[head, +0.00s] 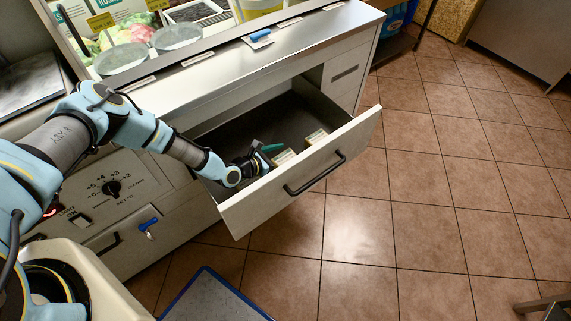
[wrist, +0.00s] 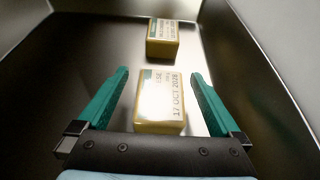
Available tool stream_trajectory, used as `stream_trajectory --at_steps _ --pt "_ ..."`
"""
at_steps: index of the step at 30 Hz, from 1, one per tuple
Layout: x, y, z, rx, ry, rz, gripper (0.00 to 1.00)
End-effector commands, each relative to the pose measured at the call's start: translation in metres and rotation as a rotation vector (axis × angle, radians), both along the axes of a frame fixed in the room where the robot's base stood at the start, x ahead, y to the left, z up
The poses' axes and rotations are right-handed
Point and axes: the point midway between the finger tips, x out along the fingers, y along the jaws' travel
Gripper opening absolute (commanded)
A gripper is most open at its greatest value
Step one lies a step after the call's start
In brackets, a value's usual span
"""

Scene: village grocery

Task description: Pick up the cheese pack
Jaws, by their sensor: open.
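Two small yellow-edged packs with white labels lie in an open drawer. In the wrist view the nearer cheese pack (wrist: 160,100) sits between the two green fingers of my gripper (wrist: 160,85), with a gap on each side. Its label carries a printed date. The farther pack (wrist: 163,38) lies beyond the fingertips. In the head view my gripper (head: 268,153) is inside the drawer and open. The nearer pack (head: 283,157) is partly hidden by the gripper, and the other pack (head: 315,137) lies to its right by the drawer front.
The pulled-out drawer (head: 300,172) has raised walls close around my gripper. The counter top (head: 270,55) overhangs its back part. A blue-handled item (head: 260,35) lies on the counter. Tiled floor (head: 440,160) is clear to the right.

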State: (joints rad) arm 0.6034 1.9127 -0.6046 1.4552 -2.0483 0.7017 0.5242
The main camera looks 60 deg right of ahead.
Motion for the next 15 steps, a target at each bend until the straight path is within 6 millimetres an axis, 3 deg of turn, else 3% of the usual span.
stream_trajectory --at_steps 7,15 --pt "-0.01 -0.019 -0.023 -0.002 -0.002 -0.003 1.0" --pt "-0.015 -0.038 -0.025 0.0 -0.001 -0.001 1.0"
